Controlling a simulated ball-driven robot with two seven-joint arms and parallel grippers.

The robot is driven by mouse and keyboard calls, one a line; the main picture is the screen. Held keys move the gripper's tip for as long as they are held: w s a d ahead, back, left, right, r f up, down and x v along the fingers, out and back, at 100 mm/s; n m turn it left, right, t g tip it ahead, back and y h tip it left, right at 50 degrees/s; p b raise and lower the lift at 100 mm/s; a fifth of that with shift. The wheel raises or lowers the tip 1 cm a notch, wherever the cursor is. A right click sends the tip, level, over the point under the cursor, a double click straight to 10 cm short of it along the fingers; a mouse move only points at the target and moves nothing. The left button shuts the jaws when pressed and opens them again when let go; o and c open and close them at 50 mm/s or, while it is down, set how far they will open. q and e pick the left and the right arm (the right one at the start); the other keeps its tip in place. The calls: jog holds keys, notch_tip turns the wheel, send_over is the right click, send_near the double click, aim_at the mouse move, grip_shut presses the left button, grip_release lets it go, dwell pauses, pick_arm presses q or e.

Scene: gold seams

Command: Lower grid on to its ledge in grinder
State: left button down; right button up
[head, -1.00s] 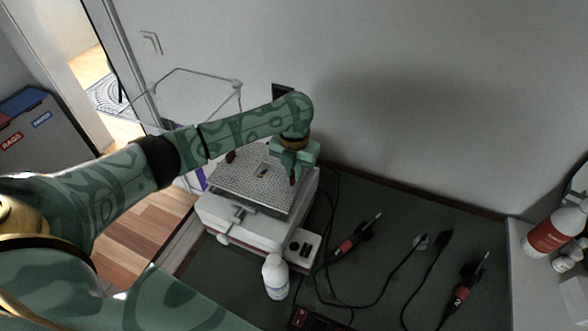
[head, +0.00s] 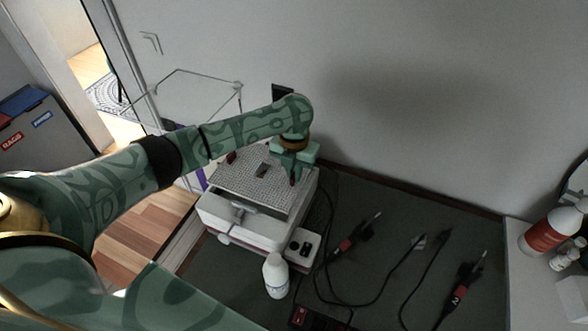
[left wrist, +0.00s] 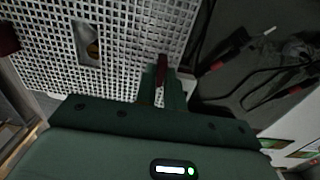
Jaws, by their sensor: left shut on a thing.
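The grid (head: 247,185) is a pale perforated plate with a small rectangular opening and red tabs at its sides. It lies over the top of the white grinder (head: 243,228), and it also fills the upper left of the left wrist view (left wrist: 120,75). My left gripper (head: 292,180) is shut on the grid at its right side, by a red tab (left wrist: 162,68). Whether the grid touches its ledge is hidden from above. My right gripper is not in view.
A white bottle (head: 275,276) stands just in front of the grinder. Corded tools (head: 350,243) and black cables lie on the dark bench to the right. A wall rises behind. A red-labelled bottle (head: 550,232) stands at the far right.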

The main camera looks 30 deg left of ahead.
pick_arm(q)
jog(key=shift+p, duration=0.35)
dwell(0.6)
jog(key=shift+f+b, duration=1.3)
jog(key=shift+f, duration=0.9)
dwell(1.2)
jog(key=c, duration=1.4)
grip_release()
jog(key=shift+r, duration=0.15)
notch_tip(320, 180, up, 7)
jog(key=p, duration=0.7)
